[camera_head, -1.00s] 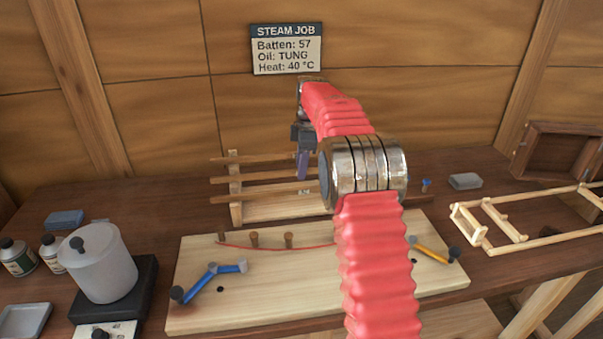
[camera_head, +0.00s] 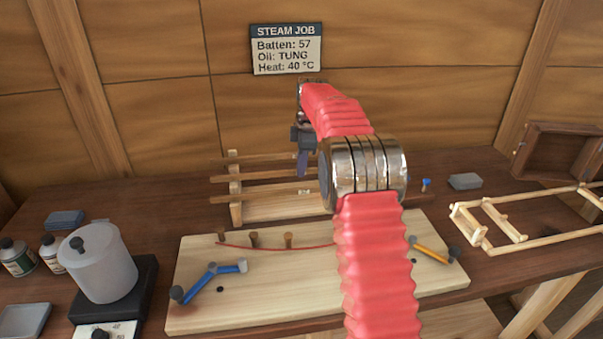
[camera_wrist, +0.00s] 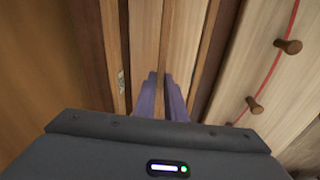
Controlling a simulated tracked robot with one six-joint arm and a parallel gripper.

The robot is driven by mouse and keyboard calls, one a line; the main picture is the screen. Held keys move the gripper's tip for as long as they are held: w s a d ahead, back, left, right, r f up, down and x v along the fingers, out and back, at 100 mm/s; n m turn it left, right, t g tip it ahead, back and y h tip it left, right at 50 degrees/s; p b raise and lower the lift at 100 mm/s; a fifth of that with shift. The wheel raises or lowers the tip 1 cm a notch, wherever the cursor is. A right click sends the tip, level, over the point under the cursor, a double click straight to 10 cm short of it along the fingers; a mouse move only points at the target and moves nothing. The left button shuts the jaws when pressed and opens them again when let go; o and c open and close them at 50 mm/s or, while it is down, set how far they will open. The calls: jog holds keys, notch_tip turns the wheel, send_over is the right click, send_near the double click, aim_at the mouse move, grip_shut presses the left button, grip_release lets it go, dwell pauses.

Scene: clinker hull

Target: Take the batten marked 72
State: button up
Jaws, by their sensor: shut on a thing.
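A wooden rack (camera_head: 236,202) at the back of the bench holds several thin battens, one above another. My gripper (camera_head: 303,165) points down at the rack with its purple fingers. In the wrist view my gripper (camera_wrist: 160,78) is shut on a thin wooden batten (camera_wrist: 168,38) that runs away between the fingertips. I cannot read a number on the held batten. A small pale tag (camera_wrist: 121,82) shows on the left in the wrist view, too small to read. The wall sign (camera_head: 286,49) reads Batten: 57, Oil: TUNG, Heat: 40 °C. My arm hides the rack's right part.
A pale board (camera_head: 310,265) with pegs, a red line and blue and yellow levers lies in front. A lidded pot (camera_head: 98,265) and bottles (camera_head: 18,257) stand left. A wooden frame (camera_head: 520,232), a grey block (camera_head: 465,181) and an open box (camera_head: 560,152) are right.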

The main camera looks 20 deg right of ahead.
grip_shut()
notch_tip(320, 180, up, 10)
dwell(0.7)
